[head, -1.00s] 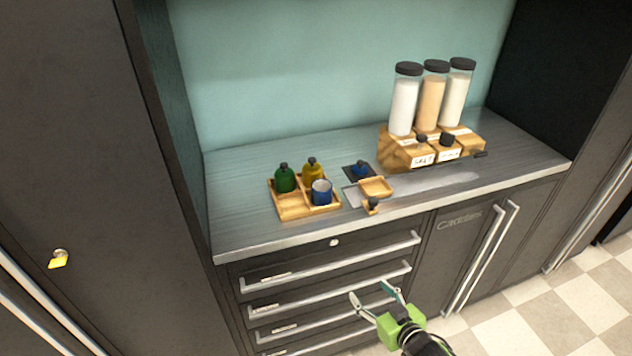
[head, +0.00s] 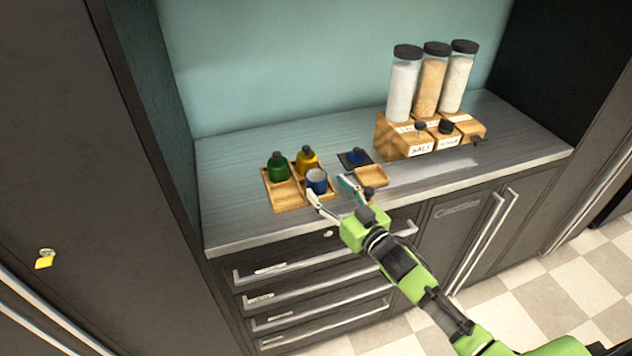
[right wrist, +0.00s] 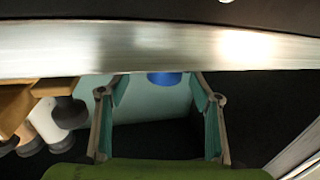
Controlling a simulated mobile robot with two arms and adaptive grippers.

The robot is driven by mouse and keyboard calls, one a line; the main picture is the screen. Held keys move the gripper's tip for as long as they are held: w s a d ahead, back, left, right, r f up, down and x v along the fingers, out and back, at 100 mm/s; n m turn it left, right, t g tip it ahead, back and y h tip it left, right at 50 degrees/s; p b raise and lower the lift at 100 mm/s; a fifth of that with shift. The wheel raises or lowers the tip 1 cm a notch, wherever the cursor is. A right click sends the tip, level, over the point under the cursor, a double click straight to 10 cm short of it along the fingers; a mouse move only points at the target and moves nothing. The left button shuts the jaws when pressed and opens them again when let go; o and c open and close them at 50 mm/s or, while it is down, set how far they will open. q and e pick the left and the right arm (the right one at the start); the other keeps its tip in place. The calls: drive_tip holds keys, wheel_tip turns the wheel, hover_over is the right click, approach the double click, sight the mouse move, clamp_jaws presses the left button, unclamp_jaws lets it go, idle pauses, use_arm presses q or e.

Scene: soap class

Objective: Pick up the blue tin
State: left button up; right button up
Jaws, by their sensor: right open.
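The blue tin (head: 317,187) is a small open-topped blue cup with a pale inside. It stands upright in the front right compartment of a wooden tray (head: 291,205) on the counter. My right gripper (head: 330,190) is open just in front and to the right of it, with one fingertip overlapping the tin's lower edge in the head view. Whether they touch I cannot tell. In the right wrist view, a blue piece of the tin (right wrist: 165,78) shows between the spread fingers, past the counter edge. My left gripper is out of view.
A green bottle (head: 278,169) and a yellow bottle (head: 306,160) share the tray. A blue lidded item (head: 355,157) sits on a dark pad behind a small wooden dish (head: 371,177). Tall jars (head: 431,82) stand at the back right. Counter is clear left of the tray.

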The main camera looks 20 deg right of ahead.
sight(322, 184)
drive_tip(key=shift+w+a+r, duration=0.1)
drive_tip(key=shift+w+a, duration=0.05)
drive_tip(key=shift+w, duration=0.05)
drive_tip(key=x, duration=0.1)
drive_tip(key=p+x, duration=0.1)
drive_tip(key=x, duration=0.2)
drive_tip(key=shift+a+r+p, duration=0.25)
drive_tip(key=shift+a+p, duration=0.1)
drive_tip(key=shift+a, duration=0.05)
drive_tip(key=shift+w+a+f, duration=0.1)
drive_tip(key=shift+w, duration=0.3)
drive_tip(key=c, duration=1.4)
